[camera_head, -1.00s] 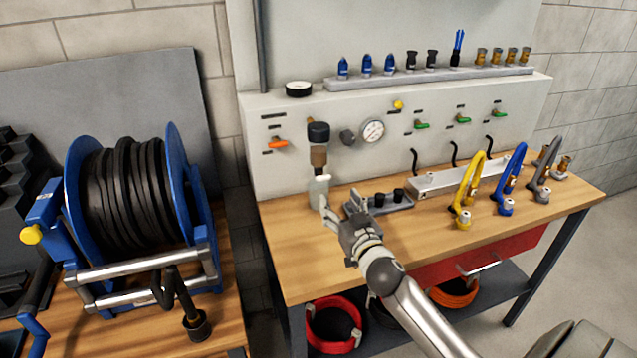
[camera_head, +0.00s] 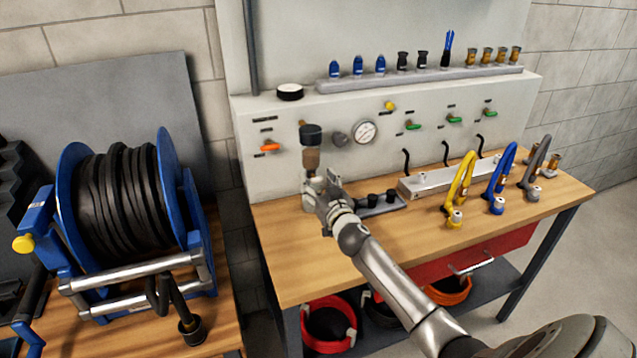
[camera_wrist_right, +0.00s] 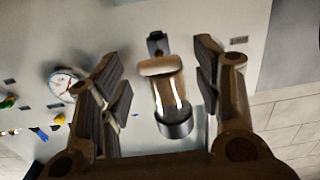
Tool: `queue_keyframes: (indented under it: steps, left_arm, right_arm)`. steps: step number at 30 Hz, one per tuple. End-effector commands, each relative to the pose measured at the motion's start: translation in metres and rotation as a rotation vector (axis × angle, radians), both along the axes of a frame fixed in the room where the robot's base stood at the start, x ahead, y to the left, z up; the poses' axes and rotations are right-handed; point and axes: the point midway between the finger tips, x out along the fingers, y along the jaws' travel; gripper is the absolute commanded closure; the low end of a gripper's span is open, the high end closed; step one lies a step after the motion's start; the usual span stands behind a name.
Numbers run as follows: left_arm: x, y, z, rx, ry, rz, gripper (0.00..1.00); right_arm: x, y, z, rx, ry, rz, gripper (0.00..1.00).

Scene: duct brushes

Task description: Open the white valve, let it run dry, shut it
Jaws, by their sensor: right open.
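A filter (camera_head: 311,137) with a black head and a brown bowl hangs on the grey panel's left part. In the head view my right gripper (camera_head: 316,180) is just below the bowl and hides most of what is there, so I cannot make out the white valve. In the right wrist view, the brown bowl (camera_wrist_right: 168,92) stands between the spread fingers of my right gripper (camera_wrist_right: 160,85), with a gap on each side. A pale, wide piece (camera_wrist_right: 158,65) sits at the bowl's end; I cannot tell whether it is the valve. My left gripper is not in view.
An orange lever (camera_head: 270,148) is left of the filter, and a gauge (camera_head: 364,132) is right of it. A dark fitting rack (camera_head: 380,205) is close to my right gripper. Yellow (camera_head: 462,180), blue and grey looped fittings stand on the bench (camera_head: 290,245). Its left front is clear.

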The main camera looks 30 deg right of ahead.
Motion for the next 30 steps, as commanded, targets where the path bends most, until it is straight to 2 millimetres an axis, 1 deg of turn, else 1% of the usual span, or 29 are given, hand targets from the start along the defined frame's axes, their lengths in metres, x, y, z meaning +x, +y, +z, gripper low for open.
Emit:
queue_keyframes:
  steps: [7,8,18,25,30]
  left_arm:
    - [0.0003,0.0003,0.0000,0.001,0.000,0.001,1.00]
    - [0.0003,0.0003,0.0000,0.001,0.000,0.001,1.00]
    - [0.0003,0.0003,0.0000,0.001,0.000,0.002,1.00]
    - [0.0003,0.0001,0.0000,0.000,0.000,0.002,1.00]
    - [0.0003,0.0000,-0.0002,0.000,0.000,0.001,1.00]
  right_arm:
    - [0.0005,0.0002,-0.0002,0.000,0.000,0.000,0.41]
    - [0.0005,0.0002,-0.0002,0.000,0.000,0.000,0.44]
    - [0.0004,0.0002,-0.0001,0.000,0.000,0.000,0.87]
    - [0.0003,0.0003,-0.0001,-0.018,0.004,0.000,0.87]
    - [0.0004,0.0007,-0.0001,-0.081,0.019,0.000,0.87]
